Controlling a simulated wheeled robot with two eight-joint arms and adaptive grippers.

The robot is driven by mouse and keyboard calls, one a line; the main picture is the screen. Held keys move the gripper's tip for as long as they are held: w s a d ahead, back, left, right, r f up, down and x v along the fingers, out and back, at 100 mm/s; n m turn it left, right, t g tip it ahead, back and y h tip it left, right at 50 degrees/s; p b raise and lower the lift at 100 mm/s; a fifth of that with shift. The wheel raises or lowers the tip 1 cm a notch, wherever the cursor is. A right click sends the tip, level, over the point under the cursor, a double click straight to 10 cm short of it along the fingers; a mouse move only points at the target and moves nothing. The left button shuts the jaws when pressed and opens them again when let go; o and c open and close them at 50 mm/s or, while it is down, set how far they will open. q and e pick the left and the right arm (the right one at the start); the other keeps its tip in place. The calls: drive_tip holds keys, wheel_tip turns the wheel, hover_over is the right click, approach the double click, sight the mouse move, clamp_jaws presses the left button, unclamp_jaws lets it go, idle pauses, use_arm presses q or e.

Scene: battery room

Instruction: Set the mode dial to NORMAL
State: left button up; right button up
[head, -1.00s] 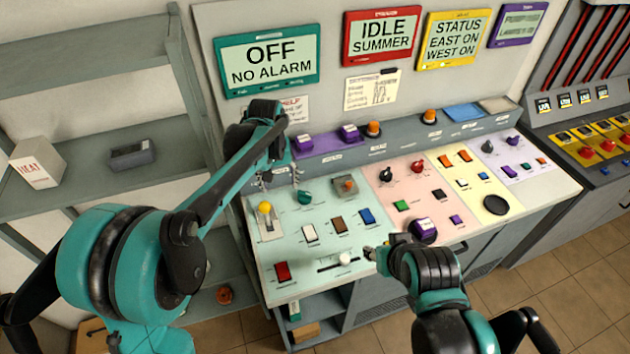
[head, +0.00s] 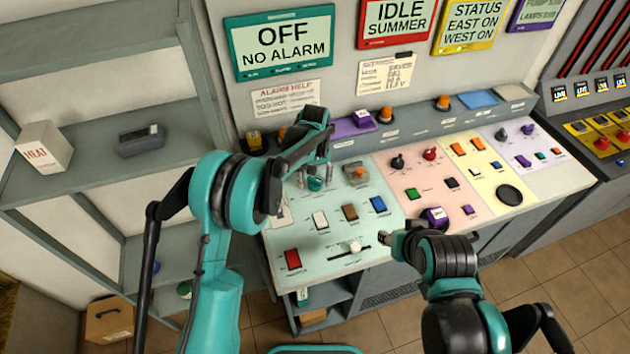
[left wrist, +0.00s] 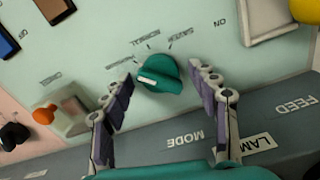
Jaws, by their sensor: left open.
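The teal mode dial (left wrist: 158,73) sits on the pale green panel, with small printed labels around it that are upside down and hard to read in the left wrist view. Its white pointer mark aims left, toward the lowest of the left-hand labels. My left gripper (left wrist: 161,76) is open, one finger on each side of the dial, with gaps visible. In the head view my left gripper (head: 316,177) is over the dial (head: 315,184), which is partly hidden. My right gripper (head: 391,240) is near the panel's front edge; its jaws are unclear.
A white-knobbed slider (head: 353,247), a red switch (head: 292,259) and several coloured rocker switches are in front of the dial. An orange knob (left wrist: 43,115) is beside it. The green screen (head: 280,45) reads OFF, NO ALARM. A grey shelf (head: 95,170) stands left.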

use_arm(q)
drive_tip(key=shift+f, duration=0.1)
drive_tip(key=c, duration=1.1)
drive_tip(key=shift+m, duration=0.3)
drive_tip(key=m, duration=0.3)
drive_tip(key=shift+b, duration=0.3)
drive_tip(key=shift+m, duration=2.5)
